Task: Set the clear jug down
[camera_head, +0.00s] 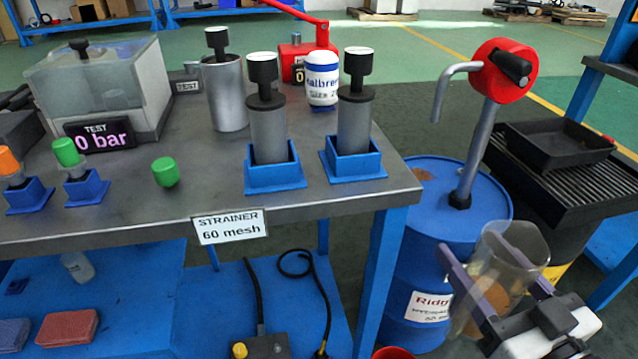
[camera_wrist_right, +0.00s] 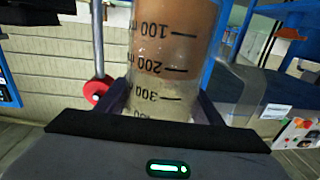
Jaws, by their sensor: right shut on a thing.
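The clear jug (camera_head: 511,262) is at the lower right in the head view, tilted, with amber liquid low inside it. My right gripper (camera_head: 484,238) is shut on the jug, a finger on either side of it. In the right wrist view the jug (camera_wrist_right: 172,75) stands between the fingers, its printed scale upside down. The jug is in front of the blue drum (camera_head: 425,222) and clear of the bench top. What is under the jug is hidden. My left gripper is not in view.
A drum pump with a red head (camera_head: 500,70) rises from the drum. A black tray (camera_head: 555,143) sits on a slatted grate (camera_head: 560,185) at right. The steel bench (camera_head: 330,200) holds blue stands with cylinders; its front middle is clear.

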